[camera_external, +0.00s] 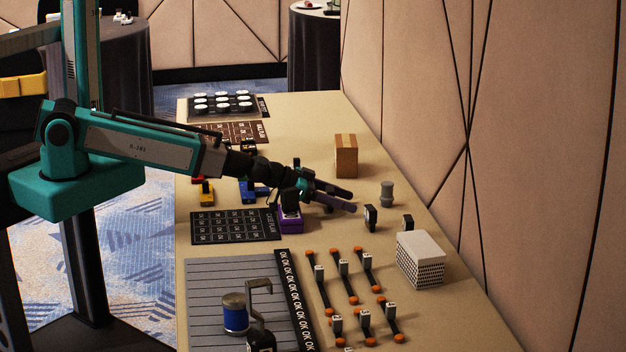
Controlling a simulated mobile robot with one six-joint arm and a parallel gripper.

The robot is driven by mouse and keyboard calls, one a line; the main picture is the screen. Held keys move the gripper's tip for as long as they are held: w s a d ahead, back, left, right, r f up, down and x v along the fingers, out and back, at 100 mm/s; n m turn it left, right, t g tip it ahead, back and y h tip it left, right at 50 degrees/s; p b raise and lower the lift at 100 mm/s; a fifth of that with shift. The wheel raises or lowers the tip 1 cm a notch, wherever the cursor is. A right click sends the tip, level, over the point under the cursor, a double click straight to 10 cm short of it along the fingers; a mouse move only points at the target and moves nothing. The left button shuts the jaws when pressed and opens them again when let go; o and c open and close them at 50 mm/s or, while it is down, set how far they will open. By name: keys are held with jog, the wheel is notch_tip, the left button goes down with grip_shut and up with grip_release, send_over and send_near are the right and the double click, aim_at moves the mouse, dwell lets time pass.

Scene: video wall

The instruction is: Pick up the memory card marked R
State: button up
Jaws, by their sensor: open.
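My gripper (350,200) reaches over the table (320,125) from the left, its two fingers apart and pointing right, with nothing visible between them. Two small black upright pieces, one (371,218) just right of the fingertips and another (407,222) farther right, stand on the table. A purple holder (290,221) with a dark piece in it sits below my wrist, partly hidden by the arm. No letter R can be read at this size, so I cannot tell which piece is the memory card marked R.
A black marked board (234,226) lies left of the purple holder. Several tagged cords, a grey mat (215,295) and a blue spool (235,316) are nearer.

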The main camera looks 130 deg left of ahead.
jog(key=c, duration=1.1)
jog(key=shift+r, duration=0.1)
jog(key=shift+r+p, duration=1.75)
jog(key=shift+r, duration=3.15)
